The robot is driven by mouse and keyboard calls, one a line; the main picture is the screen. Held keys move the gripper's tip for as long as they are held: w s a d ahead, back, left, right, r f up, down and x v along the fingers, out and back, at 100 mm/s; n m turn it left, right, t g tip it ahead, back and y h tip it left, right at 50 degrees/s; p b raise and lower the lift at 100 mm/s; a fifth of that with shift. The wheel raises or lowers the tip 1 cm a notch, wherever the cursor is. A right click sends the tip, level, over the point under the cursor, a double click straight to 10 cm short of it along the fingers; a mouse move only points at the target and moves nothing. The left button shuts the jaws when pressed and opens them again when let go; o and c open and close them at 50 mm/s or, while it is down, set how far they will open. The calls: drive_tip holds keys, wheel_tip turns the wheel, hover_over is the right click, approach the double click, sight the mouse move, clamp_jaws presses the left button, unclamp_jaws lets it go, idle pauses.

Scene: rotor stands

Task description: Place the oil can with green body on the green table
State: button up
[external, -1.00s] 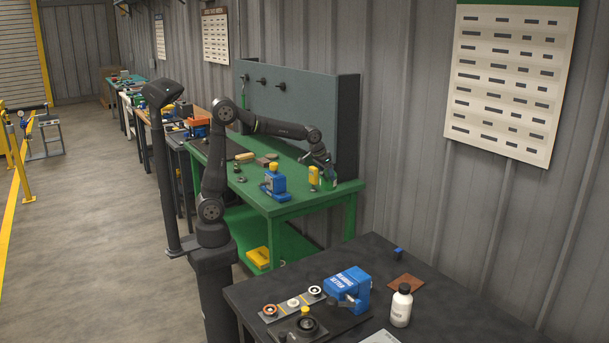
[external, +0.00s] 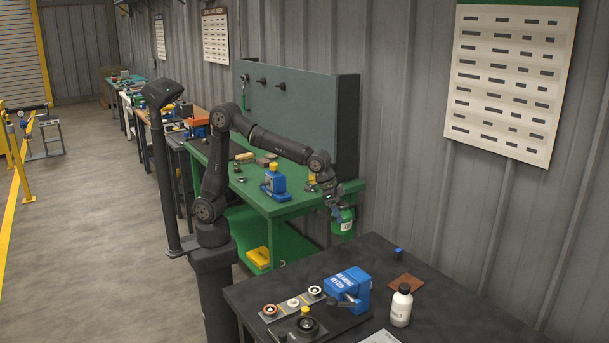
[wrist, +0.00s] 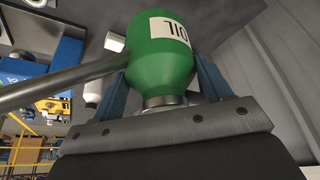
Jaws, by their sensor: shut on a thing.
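My gripper (external: 335,205) is shut on the oil can with green body (external: 343,222), which has a white label. The can hangs past the right front edge of the green table (external: 290,207), in the gap before the dark bench. In the wrist view, the blue fingers of my gripper (wrist: 163,85) are on either side of the neck of the oil can (wrist: 160,50). Its label reads "OIL" upside down there, and a long grey spout runs to the left.
A blue device (external: 275,183) stands on the green table. A grey panel (external: 300,110) backs that table.

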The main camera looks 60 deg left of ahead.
sight(334, 220)
drive_tip(key=s+d, duration=0.2)
drive_tip(key=shift+s+m, duration=0.3)
drive_tip(key=shift+s, duration=0.05)
wheel_tip(334, 220, down, 5)
drive_tip(key=shift+w+r, duration=0.1)
drive_tip(key=shift+w+a+f, duration=0.45)
drive_tip(key=shift+w+f, duration=1.35)
drive_tip(key=shift+w, duration=0.1)
drive_tip(key=shift+w+a+f, duration=0.5)
drive_tip(key=shift+w+f, duration=1.25)
drive_tip(key=shift+w, duration=0.15)
drive_tip(key=shift+w+a+f, duration=0.45)
drive_tip(key=shift+w+f, duration=1.35)
drive_tip(key=shift+w, duration=0.1)
drive_tip(key=shift+f, duration=0.2)
drive_tip(key=o, duration=1.2)
